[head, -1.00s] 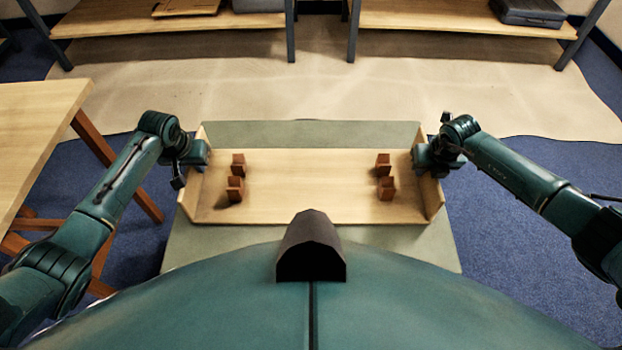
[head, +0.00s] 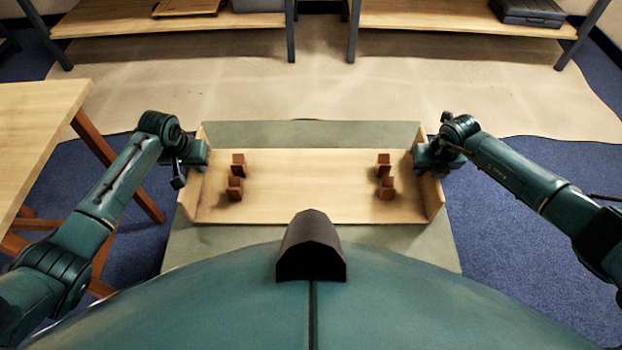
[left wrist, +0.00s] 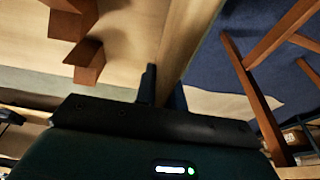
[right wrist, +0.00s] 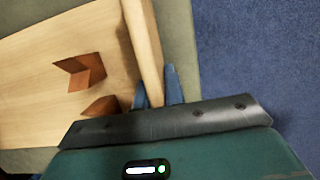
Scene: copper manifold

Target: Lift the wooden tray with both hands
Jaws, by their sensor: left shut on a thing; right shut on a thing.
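The wooden tray (head: 308,187) is a pale, wide board with raised end walls, lying level over a grey-green surface in the head view. My left gripper (head: 200,158) is at its left end wall. In the left wrist view its fingers (left wrist: 162,90) straddle that wall (left wrist: 190,35) and are shut on it. My right gripper (head: 425,162) is at the right end wall. In the right wrist view its fingers (right wrist: 156,88) are on both sides of that wall (right wrist: 143,40), shut on it. Whether the tray touches the surface below is hard to tell.
Small reddish-brown wooden blocks stand on the tray, at the left (head: 236,188) and the right (head: 385,187). The grey-green surface (head: 300,133) shows around the tray. A wooden table (head: 35,130) stands at the left. Shelves (head: 170,22) are at the back.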

